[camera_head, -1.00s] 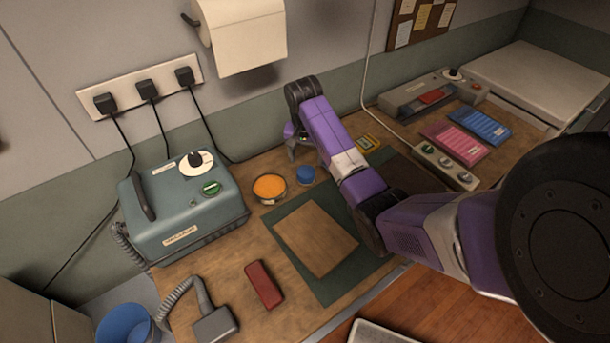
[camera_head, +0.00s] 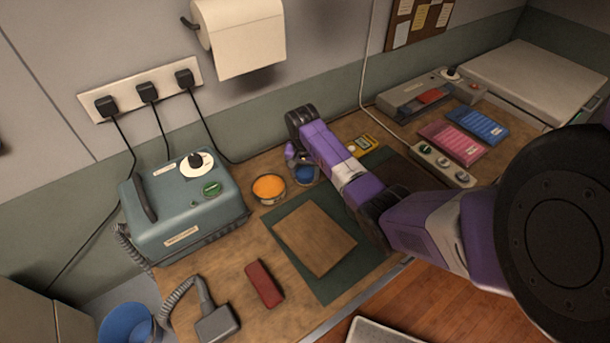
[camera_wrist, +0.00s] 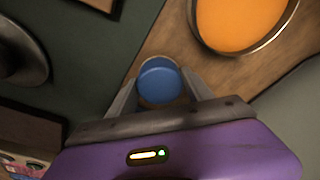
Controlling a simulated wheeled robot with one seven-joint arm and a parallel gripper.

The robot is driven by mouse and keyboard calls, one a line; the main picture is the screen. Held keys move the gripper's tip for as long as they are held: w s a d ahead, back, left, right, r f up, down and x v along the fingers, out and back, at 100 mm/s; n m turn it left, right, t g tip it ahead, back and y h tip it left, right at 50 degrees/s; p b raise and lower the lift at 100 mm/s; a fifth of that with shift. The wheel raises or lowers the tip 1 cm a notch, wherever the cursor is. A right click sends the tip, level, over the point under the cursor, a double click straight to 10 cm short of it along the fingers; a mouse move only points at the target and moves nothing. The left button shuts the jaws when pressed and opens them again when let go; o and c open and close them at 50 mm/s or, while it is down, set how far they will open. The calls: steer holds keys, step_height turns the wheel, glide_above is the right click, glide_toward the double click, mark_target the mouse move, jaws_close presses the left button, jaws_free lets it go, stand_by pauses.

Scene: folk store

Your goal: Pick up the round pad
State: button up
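A small round blue pad (camera_head: 305,174) sits on the wooden worktop, right of a round tin with an orange top (camera_head: 269,186). In the wrist view the blue pad (camera_wrist: 160,81) lies between the two finger ends of my gripper (camera_wrist: 160,88). The fingers stand apart, one on each side, very close to it; I cannot tell whether they touch it. In the head view my gripper (camera_head: 304,162) points down over the pad and partly covers it. The orange-topped tin (camera_wrist: 240,22) is just beyond the fingers in the wrist view.
A grey-green machine (camera_head: 183,212) with a dial stands to the left. A dark green mat (camera_head: 289,222) with a brown board (camera_head: 315,240) lies in front. A red block (camera_head: 263,285) lies nearer the front edge. A yellow item (camera_head: 362,146) lies right of the gripper.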

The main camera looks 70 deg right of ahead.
mark_target(305, 171)
steer(key=c, duration=1)
steer(key=shift+r, duration=0.1)
steer(key=shift+r+p, duration=1)
steer(key=shift+r, duration=8.9)
steer(key=o, duration=0.8)
steer(key=c, duration=0.5)
